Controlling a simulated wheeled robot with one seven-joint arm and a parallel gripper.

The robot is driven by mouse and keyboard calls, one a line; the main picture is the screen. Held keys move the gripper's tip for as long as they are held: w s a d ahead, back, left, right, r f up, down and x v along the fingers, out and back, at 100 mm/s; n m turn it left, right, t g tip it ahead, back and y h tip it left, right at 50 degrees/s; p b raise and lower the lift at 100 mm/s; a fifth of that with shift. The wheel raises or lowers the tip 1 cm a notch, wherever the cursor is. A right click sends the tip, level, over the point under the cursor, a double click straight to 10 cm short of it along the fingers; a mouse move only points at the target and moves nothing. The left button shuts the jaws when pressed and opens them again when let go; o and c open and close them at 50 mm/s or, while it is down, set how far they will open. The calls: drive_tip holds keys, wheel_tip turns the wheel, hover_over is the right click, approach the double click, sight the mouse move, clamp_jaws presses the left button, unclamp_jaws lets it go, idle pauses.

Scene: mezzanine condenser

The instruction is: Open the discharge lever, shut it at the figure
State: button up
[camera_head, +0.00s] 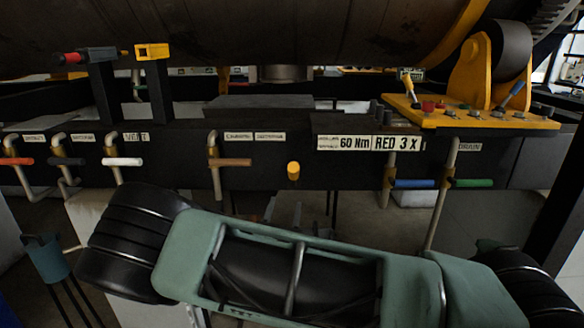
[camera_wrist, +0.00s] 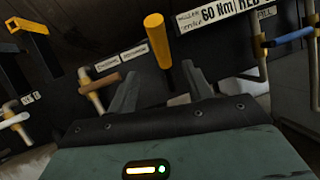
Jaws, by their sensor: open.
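A yellow round-ended lever (camera_head: 293,171) sticks out from the dark panel at the centre. In the wrist view the yellow lever (camera_wrist: 157,40) stands ahead of my gripper (camera_wrist: 160,70), its lower end showing between the two fingers. The fingers are apart, and I see no contact with the lever. In the head view my gripper cannot be made out. A sign (camera_head: 369,143) right of the lever reads "60 Nm" and "RED 3 X"; its small left-hand text is unreadable. I cannot tell from labels which lever is the discharge lever.
Pipe valves with red (camera_head: 17,161), black (camera_head: 67,161), white (camera_head: 122,162) and brown (camera_head: 230,162) handles sit left. Blue (camera_head: 414,183) and green (camera_head: 473,183) handles sit right. A yellow console (camera_head: 470,117) is above. Two black posts (camera_head: 158,92) rise at upper left.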

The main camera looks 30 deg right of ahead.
sight(292, 177)
drive_tip(key=p+x, duration=0.3)
drive_tip(key=x, duration=1)
drive_tip(key=shift+w+d+r+p, duration=0.1)
drive_tip(key=shift+p, duration=0.3)
